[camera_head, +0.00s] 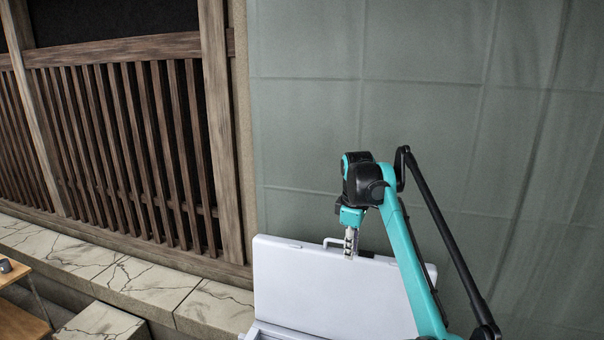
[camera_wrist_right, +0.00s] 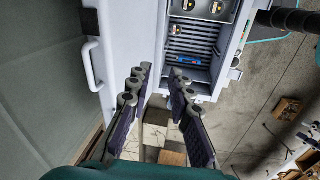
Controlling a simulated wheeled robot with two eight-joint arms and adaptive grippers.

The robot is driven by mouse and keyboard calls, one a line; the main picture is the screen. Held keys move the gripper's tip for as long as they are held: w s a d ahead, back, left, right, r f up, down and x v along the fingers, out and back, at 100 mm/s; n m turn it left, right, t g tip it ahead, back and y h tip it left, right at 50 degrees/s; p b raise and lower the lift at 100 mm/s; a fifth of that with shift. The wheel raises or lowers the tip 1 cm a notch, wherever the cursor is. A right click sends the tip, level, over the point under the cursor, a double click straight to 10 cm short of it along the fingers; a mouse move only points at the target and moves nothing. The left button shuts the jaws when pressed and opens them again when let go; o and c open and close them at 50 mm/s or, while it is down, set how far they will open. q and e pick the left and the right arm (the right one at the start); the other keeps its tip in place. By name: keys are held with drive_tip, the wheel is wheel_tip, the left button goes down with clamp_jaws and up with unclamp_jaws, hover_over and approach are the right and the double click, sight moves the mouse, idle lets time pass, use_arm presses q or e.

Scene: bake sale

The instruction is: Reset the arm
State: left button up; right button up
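My right arm, teal and black, rises in the head view, and its gripper (camera_head: 351,243) hangs in front of the upper edge of a raised white lid (camera_head: 325,290), beside the lid's handle. In the right wrist view the two dark-padded fingers of my right gripper (camera_wrist_right: 160,76) stand apart with nothing between them. The white lid (camera_wrist_right: 128,40) and its handle (camera_wrist_right: 91,64) show to the left there, apart from the fingers. My left gripper is in neither view.
The lid belongs to an open white box (camera_wrist_right: 215,88) with a slotted dark interior and a small blue item (camera_wrist_right: 188,60). Behind stand a grey-green wall (camera_head: 420,90) and wooden slats (camera_head: 130,150). A stone ledge (camera_head: 150,285) and a wooden table (camera_head: 20,325) are at the left.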

drive_tip(key=s+d+f+m+t+b, duration=0.1)
drive_tip(key=s+f+m+b, duration=0.3)
drive_tip(key=s+f+b, duration=0.6)
drive_tip(key=s+d+f+m+t+b, duration=0.2)
drive_tip(key=s+f+b, duration=0.8)
drive_tip(key=f, duration=1.1)
drive_tip(key=s+d+f+m+t+b, duration=0.1)
drive_tip(key=s+f+m+t+b, duration=0.1)
drive_tip(key=s+f+m+b, duration=0.4)
drive_tip(key=shift+s+d+f+m+b, duration=0.2)
drive_tip(key=shift+s+f+b, duration=0.8)
drive_tip(key=shift+s+f, duration=1.55)
drive_tip(key=shift+s+d+f+m+b, duration=0.15)
drive_tip(key=shift+s+f+b, duration=0.8)
drive_tip(key=shift+s+f, duration=1.8)
drive_tip(key=shift+f, duration=0.05)
